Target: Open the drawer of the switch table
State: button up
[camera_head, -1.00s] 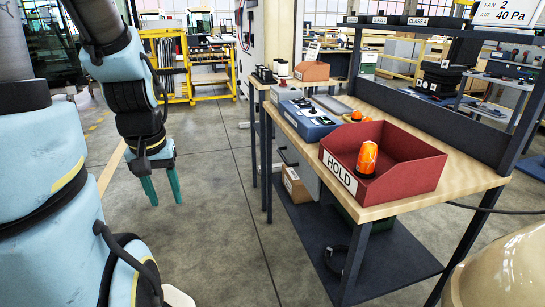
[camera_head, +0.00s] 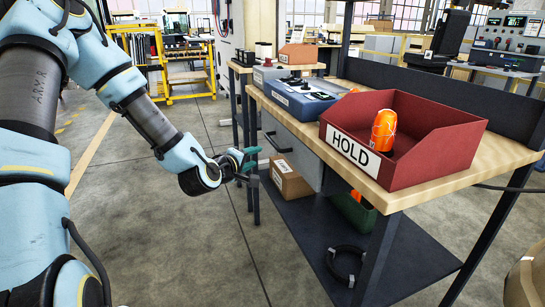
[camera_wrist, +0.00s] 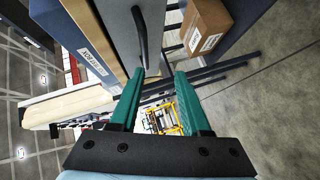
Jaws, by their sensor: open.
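The switch table (camera_head: 408,199) has a pale wooden top and dark legs. Its grey drawer (camera_head: 300,153) hangs under the top, with a black bar handle (camera_head: 276,142) on the front facing my arm. In the wrist view the grey drawer front (camera_wrist: 118,28) and the curved black handle (camera_wrist: 140,34) lie ahead of the green fingers. My gripper (camera_head: 249,160) is open and empty, just left of the drawer front. In the wrist view my gripper (camera_wrist: 160,74) has the handle's near end close to its left fingertip; I cannot tell whether they touch.
A red HOLD bin (camera_head: 424,150) with an orange lamp (camera_head: 384,130) and a blue switch box (camera_head: 298,98) stand on the top. A cardboard box (camera_head: 291,178) and a black cable coil (camera_head: 347,265) are on the lower shelf. The floor left of the table is clear.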

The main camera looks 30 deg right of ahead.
aim_at(273, 141)
jog(key=shift+n+t+h, duration=0.5)
jog(key=shift+n+t, duration=0.2)
jog(key=shift+n, duration=0.2)
jog(key=x, duration=0.8)
jog(key=r+x, duration=0.1)
jog(key=x, duration=0.3)
jog(key=shift+s+d, duration=0.4)
jog(key=shift+d, duration=0.05)
grip_shut()
